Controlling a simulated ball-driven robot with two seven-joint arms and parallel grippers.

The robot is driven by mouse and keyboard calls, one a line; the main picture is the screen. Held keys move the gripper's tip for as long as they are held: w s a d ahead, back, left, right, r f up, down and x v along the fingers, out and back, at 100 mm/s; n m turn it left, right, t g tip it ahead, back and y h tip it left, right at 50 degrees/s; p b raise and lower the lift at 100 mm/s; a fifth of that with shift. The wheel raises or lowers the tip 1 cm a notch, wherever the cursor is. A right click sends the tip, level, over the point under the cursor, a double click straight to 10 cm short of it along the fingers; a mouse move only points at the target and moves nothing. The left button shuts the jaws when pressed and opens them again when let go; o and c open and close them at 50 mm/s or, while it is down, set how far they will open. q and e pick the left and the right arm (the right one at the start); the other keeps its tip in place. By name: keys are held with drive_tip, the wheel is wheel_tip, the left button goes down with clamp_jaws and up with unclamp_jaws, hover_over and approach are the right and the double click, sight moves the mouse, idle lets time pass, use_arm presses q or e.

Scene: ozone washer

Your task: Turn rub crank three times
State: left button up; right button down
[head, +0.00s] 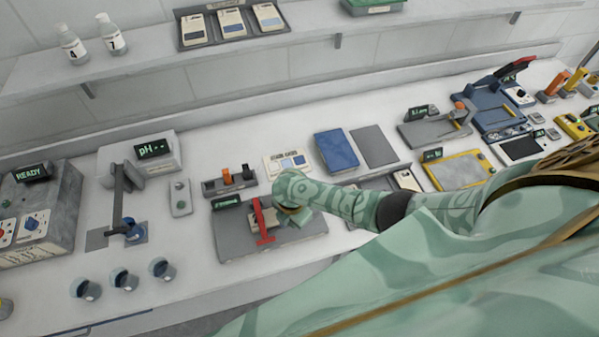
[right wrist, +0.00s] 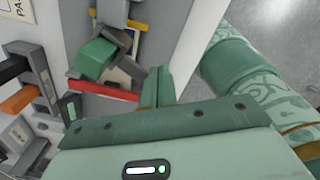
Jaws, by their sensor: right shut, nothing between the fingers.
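The rub device is a grey plate (head: 232,243) on the bench with a small green-lit display (head: 229,203) at its back left corner. A red bar (head: 262,222) stands across its middle, beside a pale card-like piece. My right gripper (head: 287,214) is over the right part of this plate, just right of the red bar, shut and empty. In the right wrist view my shut fingers (right wrist: 157,85) are near the red bar (right wrist: 104,90) and a green-topped block (right wrist: 97,57) on dark grey parts. I cannot tell whether the fingers touch the crank. My left gripper is not in view.
Behind the plate stands a rack (head: 229,182) with orange and black pieces. A blue pad (head: 336,151) lies further right. A grey lever stand (head: 120,200) and several small cups (head: 123,279) are at left. The bench front between cups and plate is clear.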

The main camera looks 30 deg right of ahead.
drive_tip(key=shift+w+a+b, duration=0.2)
drive_tip(key=shift+w+a, duration=0.1)
drive_tip(key=shift+a, duration=0.25)
drive_tip(key=shift+w+a+b, duration=0.15)
drive_tip(key=shift+w+a, duration=0.1)
drive_tip(key=shift+a, duration=0.25)
drive_tip(key=shift+w+a+f+b, duration=0.1)
drive_tip(key=shift+w+a+b, duration=0.45)
drive_tip(key=shift+w, duration=0.05)
drive_tip(key=shift+w+a, duration=0.3)
